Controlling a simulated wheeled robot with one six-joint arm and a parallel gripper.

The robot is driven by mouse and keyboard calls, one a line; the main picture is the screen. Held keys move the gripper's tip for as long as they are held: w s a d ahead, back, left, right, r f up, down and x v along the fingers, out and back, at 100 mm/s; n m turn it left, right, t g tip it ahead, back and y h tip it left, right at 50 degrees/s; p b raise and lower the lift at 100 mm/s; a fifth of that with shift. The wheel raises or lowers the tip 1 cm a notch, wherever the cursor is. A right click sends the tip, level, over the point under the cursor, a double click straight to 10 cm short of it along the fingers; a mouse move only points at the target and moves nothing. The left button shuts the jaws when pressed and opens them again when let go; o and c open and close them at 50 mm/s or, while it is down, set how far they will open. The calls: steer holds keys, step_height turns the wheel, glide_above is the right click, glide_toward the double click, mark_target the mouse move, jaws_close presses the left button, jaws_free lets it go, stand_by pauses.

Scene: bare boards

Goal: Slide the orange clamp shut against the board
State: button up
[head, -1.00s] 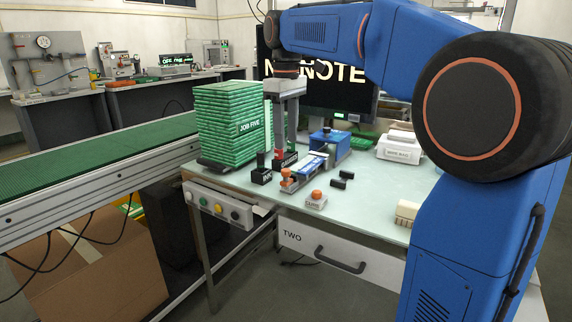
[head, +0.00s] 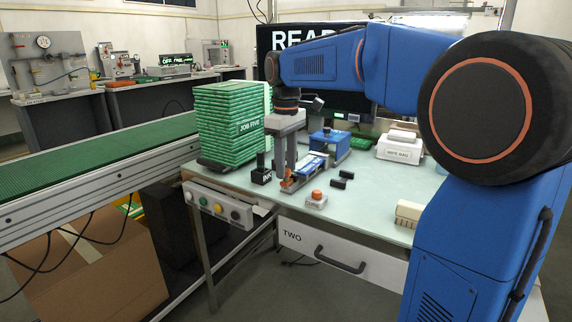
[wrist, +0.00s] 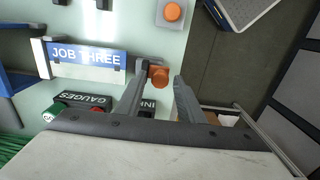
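The orange clamp (wrist: 160,76) sits at the right end of the board's holder in the wrist view, low between my fingertips. Its grey part points at the board; I cannot tell whether they touch. In the head view the clamp (head: 287,184) is partly hidden by my fingers. The blue and white board (wrist: 88,57) reads JOB THREE; it also shows in the head view (head: 310,164). My gripper (wrist: 160,72) is open, with its two fingers apart on either side of the orange knob. In the head view my gripper (head: 286,172) points down at the clamp.
A white box with an orange button (head: 316,198) stands just in front of the clamp. A black labelled holder (head: 261,175) stands left of it. A tall green stack (head: 233,120) is behind left, and a blue fixture (head: 330,142) behind right. Small black pieces (head: 342,180) lie nearby.

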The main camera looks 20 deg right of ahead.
jaws_close()
steer(key=shift+w+d+r, duration=0.1)
steer(key=shift+w+d, duration=0.95)
steer(key=shift+d, duration=0.25)
steer(key=shift+o, duration=1.5)
jaws_free()
steer(key=shift+d, duration=0.15)
step_height(320, 180, up, 17)
steer(key=shift+r, duration=0.15)
